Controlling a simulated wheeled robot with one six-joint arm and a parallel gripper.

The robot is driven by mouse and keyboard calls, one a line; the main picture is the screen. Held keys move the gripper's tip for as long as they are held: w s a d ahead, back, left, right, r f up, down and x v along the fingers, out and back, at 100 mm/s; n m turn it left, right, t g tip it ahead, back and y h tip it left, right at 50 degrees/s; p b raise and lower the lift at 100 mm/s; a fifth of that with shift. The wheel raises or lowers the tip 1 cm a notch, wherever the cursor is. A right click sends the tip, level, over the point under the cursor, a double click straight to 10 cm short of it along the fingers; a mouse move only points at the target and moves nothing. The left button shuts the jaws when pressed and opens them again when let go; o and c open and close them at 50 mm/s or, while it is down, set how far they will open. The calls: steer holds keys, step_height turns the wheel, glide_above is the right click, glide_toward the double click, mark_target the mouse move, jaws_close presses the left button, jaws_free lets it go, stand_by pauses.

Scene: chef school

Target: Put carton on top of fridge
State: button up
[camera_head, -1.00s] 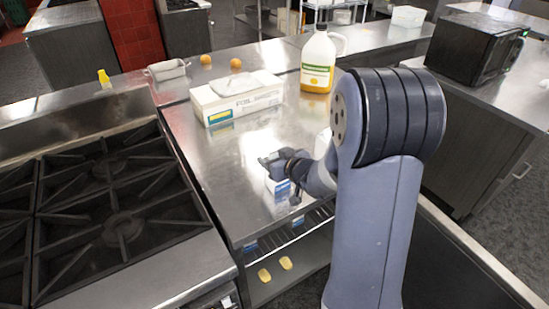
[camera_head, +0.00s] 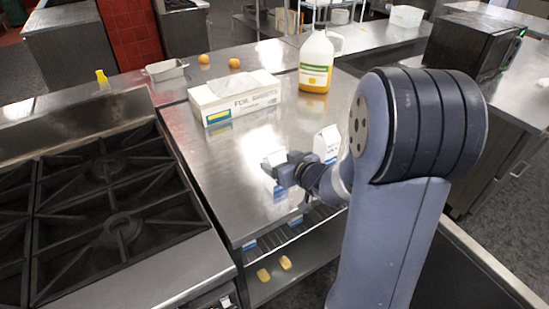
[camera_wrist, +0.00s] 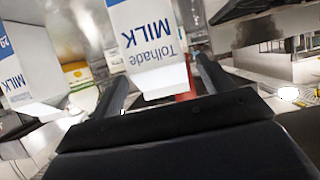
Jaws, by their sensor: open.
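A white and blue milk carton (camera_wrist: 150,45) stands between the two fingers of my gripper (camera_wrist: 160,88) in the wrist view. The fingers are open, apart on either side of it. In the head view my gripper (camera_head: 277,172) is low over the steel worktop (camera_head: 235,165), and it partly hides this carton (camera_head: 271,159). A second milk carton (camera_head: 326,142) stands on the worktop to the right, partly behind my arm. It also shows at the left of the wrist view (camera_wrist: 28,65). No separate fridge is clearly recognisable; the worktop tops a steel unit with a shelf (camera_head: 290,262) below.
A foil box (camera_head: 235,100) and a juice jug (camera_head: 316,65) stand at the back of the worktop. A stove (camera_head: 110,200) adjoins it on the left. A black microwave (camera_head: 470,47) is at the right. The worktop's middle is mostly clear.

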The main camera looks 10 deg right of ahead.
steer(key=v, duration=0.7)
steer(key=shift+p, duration=0.4)
